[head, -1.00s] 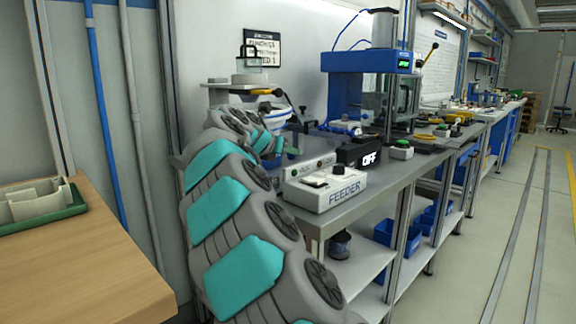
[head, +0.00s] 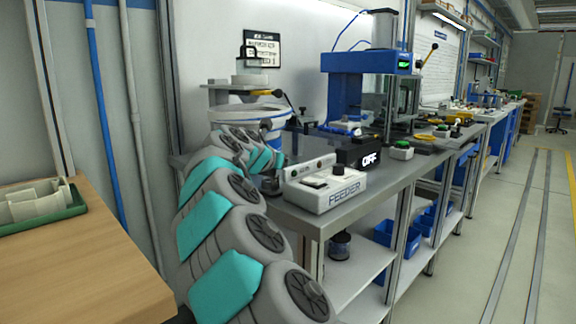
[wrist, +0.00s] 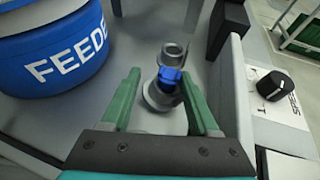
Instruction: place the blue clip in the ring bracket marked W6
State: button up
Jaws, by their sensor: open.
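The blue clip (wrist: 171,74) shows in the wrist view, small and bright blue, at a grey metal holder (wrist: 173,52) with round parts. My gripper (wrist: 160,79) is open, its two green fingers on either side of the clip and holder. I cannot tell whether the fingers touch either. In the head view the end of my arm is low over the near left of the bench, and the clip cannot be made out. No ring bracket marked W6 can be made out in either view.
The blue feeder bowl (wrist: 52,62) stands close on the left in the wrist view. A light wall rises just right of my fingers. A blue press (head: 370,64) stands farther back.

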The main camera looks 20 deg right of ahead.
jog(key=b+v, duration=0.1)
jog(key=v, duration=1.1)
dwell(1.1)
